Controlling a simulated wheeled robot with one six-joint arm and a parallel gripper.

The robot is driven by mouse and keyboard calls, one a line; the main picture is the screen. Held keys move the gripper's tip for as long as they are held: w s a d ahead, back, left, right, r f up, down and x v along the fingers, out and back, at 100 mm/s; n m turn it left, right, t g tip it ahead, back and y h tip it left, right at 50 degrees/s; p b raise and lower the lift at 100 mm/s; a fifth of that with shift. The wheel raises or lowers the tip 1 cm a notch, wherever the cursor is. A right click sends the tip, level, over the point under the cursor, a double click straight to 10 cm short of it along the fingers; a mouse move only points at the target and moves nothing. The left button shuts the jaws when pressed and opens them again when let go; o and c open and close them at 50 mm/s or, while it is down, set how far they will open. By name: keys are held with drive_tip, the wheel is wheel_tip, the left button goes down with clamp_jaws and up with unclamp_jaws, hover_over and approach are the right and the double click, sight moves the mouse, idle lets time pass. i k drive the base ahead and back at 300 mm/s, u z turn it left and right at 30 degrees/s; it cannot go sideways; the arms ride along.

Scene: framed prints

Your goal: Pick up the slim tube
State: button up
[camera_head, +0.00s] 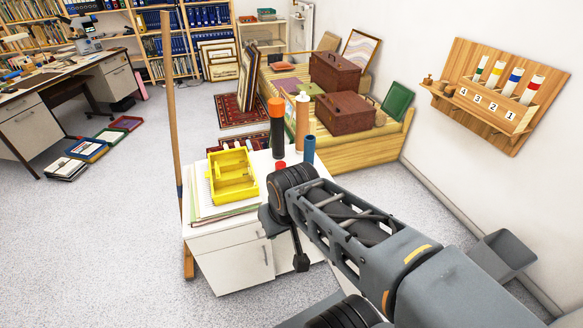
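Several upright tubes stand on the white cabinet (228,236). One is a dark tube with an orange cap (277,128), one a tan tube with a narrow tip (302,122), and one a shorter blue tube (309,149). A small red top (281,165) shows in front of them, its lower part hidden by my arm. I cannot tell which one is the slim tube. My arm reaches in from the lower right, its joint just in front of the tubes. My gripper (300,262) seems to hang by the cabinet front, mostly hidden; its opening is not clear.
A yellow tray (232,176) sits on papers on the cabinet, beside a tall wooden post (172,110). A wall rack (497,95) holds several banded tubes above numbers. A wooden bench (365,148) with brown boxes stands behind.

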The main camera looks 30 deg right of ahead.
sight(309, 162)
drive_tip(key=u, duration=0.65)
drive_tip(key=i, duration=0.75)
drive_tip(key=u, duration=0.5)
drive_tip(key=k, duration=0.85)
drive_tip(key=z, duration=0.7)
drive_tip(key=i, duration=0.5)
